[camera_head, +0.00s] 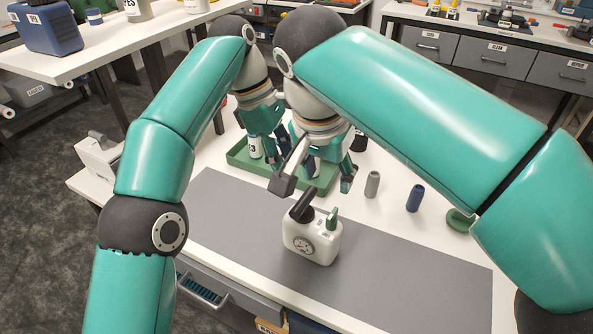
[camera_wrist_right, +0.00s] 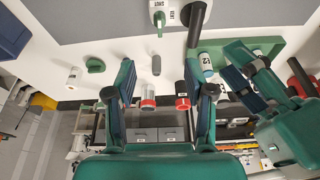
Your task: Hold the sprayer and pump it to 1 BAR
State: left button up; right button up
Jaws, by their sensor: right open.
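The white sprayer (camera_head: 325,247) stands upright on the grey mat, with a round gauge on its front, a black handle (camera_head: 303,203) on top and a green part beside it. In the right wrist view the sprayer (camera_wrist_right: 159,12) is at the top edge, partly cut off. The gauge is too small to read. My right gripper (camera_head: 322,168) is open and empty, beyond the sprayer and not touching it. Its spread fingers also show in the wrist view (camera_wrist_right: 160,78). My left gripper (camera_head: 266,140) looks open, over the green tray and left of the right gripper.
The green tray (camera_head: 237,160) holds a labelled white bottle (camera_head: 255,148). A grey cylinder (camera_head: 372,184), a blue cylinder (camera_head: 414,198) and a green item (camera_head: 459,220) stand to the right. The grey mat (camera_head: 420,285) is clear around the sprayer.

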aim_at(332, 213)
jog(key=x, duration=1.7)
jog(key=shift+d+r, duration=0.1)
grip_shut()
dwell(0.6)
